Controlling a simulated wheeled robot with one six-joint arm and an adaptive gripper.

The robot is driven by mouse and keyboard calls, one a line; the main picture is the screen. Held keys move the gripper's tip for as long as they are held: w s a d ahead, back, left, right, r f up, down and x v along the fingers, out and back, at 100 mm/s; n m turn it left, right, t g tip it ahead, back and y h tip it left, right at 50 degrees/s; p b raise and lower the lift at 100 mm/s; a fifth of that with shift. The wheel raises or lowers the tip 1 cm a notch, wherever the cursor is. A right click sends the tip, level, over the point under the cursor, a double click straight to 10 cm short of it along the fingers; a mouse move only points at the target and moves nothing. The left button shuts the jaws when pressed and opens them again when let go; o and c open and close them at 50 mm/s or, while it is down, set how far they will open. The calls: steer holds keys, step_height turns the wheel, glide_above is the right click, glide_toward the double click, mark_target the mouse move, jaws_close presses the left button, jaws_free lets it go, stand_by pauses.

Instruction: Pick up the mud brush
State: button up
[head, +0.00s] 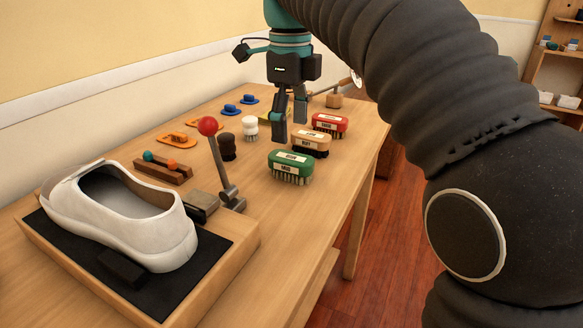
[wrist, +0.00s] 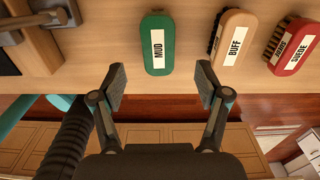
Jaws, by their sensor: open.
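The mud brush (head: 291,163) is a green-backed brush with pale bristles on the wooden table, nearest of three brushes in the head view. In the wrist view the mud brush (wrist: 158,60) shows its white MUD label at the top centre. My gripper (head: 289,128) is open and empty above the table in the head view, behind the green brush in the picture. In the wrist view my gripper (wrist: 161,80) has its fingers spread to either side of the brush's line, with the brush beyond the tips. No finger visibly touches it.
The tan BUFF brush (wrist: 232,38) stands close right of the mud brush, with the red SUEDE brush (wrist: 292,46) beyond. A red-knobbed lever (head: 217,155) and a white shoe (head: 122,218) on a stand are to the left. The table's front edge (head: 350,195) is near.

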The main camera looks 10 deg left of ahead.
mark_target(291, 157)
steer(key=shift+s+d+f+b, duration=0.1)
steer(key=shift+f+b, duration=0.35)
steer(key=shift+f, duration=1.55)
steer(key=shift+s+f+b, duration=0.1)
steer(key=shift+f+b, duration=0.3)
steer(key=shift+f, duration=1.6)
steer(key=c, duration=1.3)
steer(key=shift+r, duration=0.55)
steer(key=r, duration=0.2)
steer(key=d+r+p, duration=0.1)
steer(key=shift+s+r, duration=0.1)
steer(key=shift+r, duration=0.3)
steer(key=s+d+r, duration=0.1)
steer(key=d+r, duration=0.1)
steer(key=d, duration=0.1)
steer(key=s+d+r, duration=0.1)
steer(key=d+r, duration=0.1)
steer(key=d, duration=0.1)
steer(key=s+d+r, duration=0.1)
steer(key=d+r, duration=0.1)
steer(key=d, duration=0.2)
steer(key=shift+s, duration=0.3)
